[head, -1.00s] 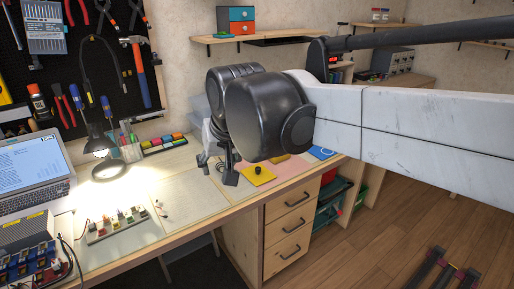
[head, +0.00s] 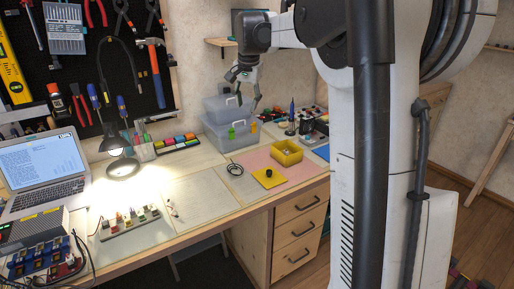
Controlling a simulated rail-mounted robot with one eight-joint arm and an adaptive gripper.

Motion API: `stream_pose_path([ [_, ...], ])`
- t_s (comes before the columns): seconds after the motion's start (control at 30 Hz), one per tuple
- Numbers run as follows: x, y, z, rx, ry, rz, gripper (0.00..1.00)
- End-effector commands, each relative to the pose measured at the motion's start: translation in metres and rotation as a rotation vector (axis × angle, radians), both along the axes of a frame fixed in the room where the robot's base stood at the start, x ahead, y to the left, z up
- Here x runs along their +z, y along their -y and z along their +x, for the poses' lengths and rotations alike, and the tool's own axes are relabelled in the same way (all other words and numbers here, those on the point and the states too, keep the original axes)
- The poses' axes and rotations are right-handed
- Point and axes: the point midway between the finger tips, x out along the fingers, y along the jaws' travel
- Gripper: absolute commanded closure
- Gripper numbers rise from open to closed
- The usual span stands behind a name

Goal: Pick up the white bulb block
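A grey strip (head: 128,223) with several small coloured blocks lies on the workbench in the lower left of the head view. Some blocks on it look pale, but they are too small for me to tell which is the white bulb block. My gripper (head: 242,97) hangs over the back of the bench, in front of the stacked grey boxes in the picture. It is well to the right of the strip and far above it. Its fingers are spread, with nothing seen between them.
A lit lamp (head: 122,168) and a laptop (head: 45,170) stand behind the strip. A blue rack (head: 45,258) with cables is at front left. Stacked grey boxes (head: 228,136) and a yellow bin (head: 287,152) are to the right. The pale mat (head: 198,193) is mostly clear.

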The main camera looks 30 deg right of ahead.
Motion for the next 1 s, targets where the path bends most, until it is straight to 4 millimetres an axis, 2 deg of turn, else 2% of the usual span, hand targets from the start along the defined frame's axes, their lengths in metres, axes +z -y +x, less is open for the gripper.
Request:
stream_pose_path([
  [0.03,-0.005,0.015,0.012,-0.033,-0.009,0.009,0.7],
  [0.2,-0.024,0.058,0.042,-0.144,-0.045,0.039,0.7],
  [0.5,-0.073,0.137,0.078,-0.341,-0.105,0.09,0.7],
  [0.8,-0.136,0.213,0.093,-0.538,-0.166,0.136,0.7],
  [1.0,-0.172,0.248,0.092,-0.639,-0.197,0.158,0.7],
])
